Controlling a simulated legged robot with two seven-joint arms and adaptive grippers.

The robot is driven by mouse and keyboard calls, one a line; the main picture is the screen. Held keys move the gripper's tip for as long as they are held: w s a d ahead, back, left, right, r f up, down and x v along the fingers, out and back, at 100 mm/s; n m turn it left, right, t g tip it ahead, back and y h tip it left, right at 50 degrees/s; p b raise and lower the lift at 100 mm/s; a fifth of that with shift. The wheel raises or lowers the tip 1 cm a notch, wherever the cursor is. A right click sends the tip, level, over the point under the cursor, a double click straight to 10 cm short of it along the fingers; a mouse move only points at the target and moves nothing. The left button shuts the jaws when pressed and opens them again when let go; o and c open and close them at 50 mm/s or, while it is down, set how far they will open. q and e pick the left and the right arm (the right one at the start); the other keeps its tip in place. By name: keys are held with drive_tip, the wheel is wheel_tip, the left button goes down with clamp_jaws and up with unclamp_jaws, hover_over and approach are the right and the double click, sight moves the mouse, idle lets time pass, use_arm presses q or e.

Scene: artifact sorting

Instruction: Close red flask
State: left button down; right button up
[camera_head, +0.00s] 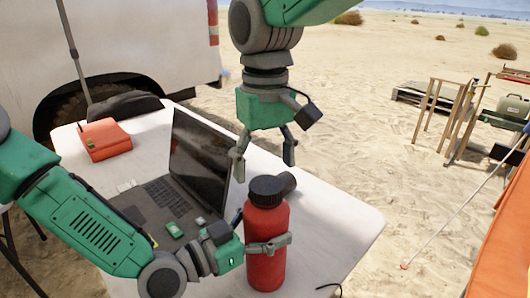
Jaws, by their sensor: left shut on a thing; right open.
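The red flask (266,228) stands upright on the white table, right of the laptop. A black cap (266,190) sits on its top; I cannot tell whether it is tightened. My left gripper (268,246) comes in from the left and is shut around the middle of the flask, with a finger across its front. My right gripper (264,170) is open and empty, pointing down. Its fingers are spread just above and slightly behind the cap, apart from it as far as I can tell. The far side of the flask is hidden.
An open laptop (198,158) stands left of the flask, with small items on its base. A dark cylindrical object (287,182) lies behind the flask. An orange case (104,140) is at the table's back left. The white table (335,222) is bare on the right.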

sight(266, 183)
drive_tip(key=n, duration=0.4)
drive_tip(key=shift+a+r, duration=0.1)
drive_tip(key=shift+r, duration=0.05)
drive_tip(key=n, duration=0.5)
drive_tip(key=shift+s+r, duration=0.15)
drive_tip(key=shift+r, duration=0.05)
drive_tip(key=n, duration=0.7)
drive_tip(key=shift+r, duration=0.35)
drive_tip(key=n, duration=0.7)
drive_tip(key=shift+r, duration=0.4)
drive_tip(key=n, duration=0.4)
drive_tip(key=r+n, duration=0.1)
drive_tip(key=n, duration=0.2)
drive_tip(key=shift+w, duration=0.35)
drive_tip(key=shift+f, duration=0.1)
drive_tip(key=shift+f, duration=4)
drive_tip(key=shift+c, duration=0.4)
